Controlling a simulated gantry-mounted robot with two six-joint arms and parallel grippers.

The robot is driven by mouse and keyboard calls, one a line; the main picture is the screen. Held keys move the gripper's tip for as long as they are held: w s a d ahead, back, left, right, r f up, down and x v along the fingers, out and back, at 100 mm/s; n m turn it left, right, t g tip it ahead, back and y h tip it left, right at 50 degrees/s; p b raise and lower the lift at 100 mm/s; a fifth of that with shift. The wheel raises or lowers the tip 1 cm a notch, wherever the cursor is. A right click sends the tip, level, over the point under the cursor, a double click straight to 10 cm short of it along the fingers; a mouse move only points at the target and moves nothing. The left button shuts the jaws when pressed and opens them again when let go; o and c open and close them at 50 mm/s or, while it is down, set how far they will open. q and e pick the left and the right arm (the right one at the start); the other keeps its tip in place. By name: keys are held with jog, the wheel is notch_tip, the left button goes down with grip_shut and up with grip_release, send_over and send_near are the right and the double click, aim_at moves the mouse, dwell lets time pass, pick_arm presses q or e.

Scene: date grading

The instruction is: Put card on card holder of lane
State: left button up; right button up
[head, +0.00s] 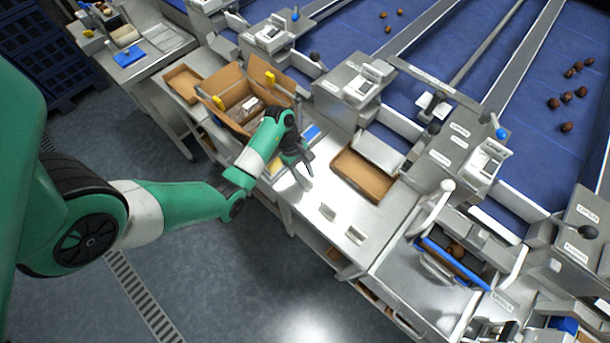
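My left gripper (305,172) hangs over the steel bench (298,192), just right of an open cardboard box. Its fingers are small and seen at a slant, so I cannot tell whether they are apart, and no card shows clearly in them. A blue card-like piece (311,132) lies behind the gripper, and a yellowish one (276,166) lies beside the wrist, partly hidden by my arm. Two small pale label-like pieces, one (327,213) and another (355,236), sit near the bench's front edge; I cannot tell whether they are card holders. My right gripper is not in view.
The open cardboard box (222,112) holds a packed item and has yellow clips. A shallow cardboard tray (362,176) sits right of the gripper. Blue lanes (455,50) with several dates run behind, with scales and posts between. Bare bench lies between gripper and tray.

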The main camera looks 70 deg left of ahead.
aim_at(308, 178)
pick_arm(q)
grip_shut()
jog(key=shift+r, duration=0.5)
notch_tip(308, 178, up, 3)
jog(key=shift+f+p, duration=0.15)
jog(key=shift+p, duration=0.55)
jog(key=s+d+r+p, duration=0.9)
jog(key=d+p, duration=0.1)
jog(key=shift+d+r, duration=0.15)
jog(key=shift+d, duration=0.2)
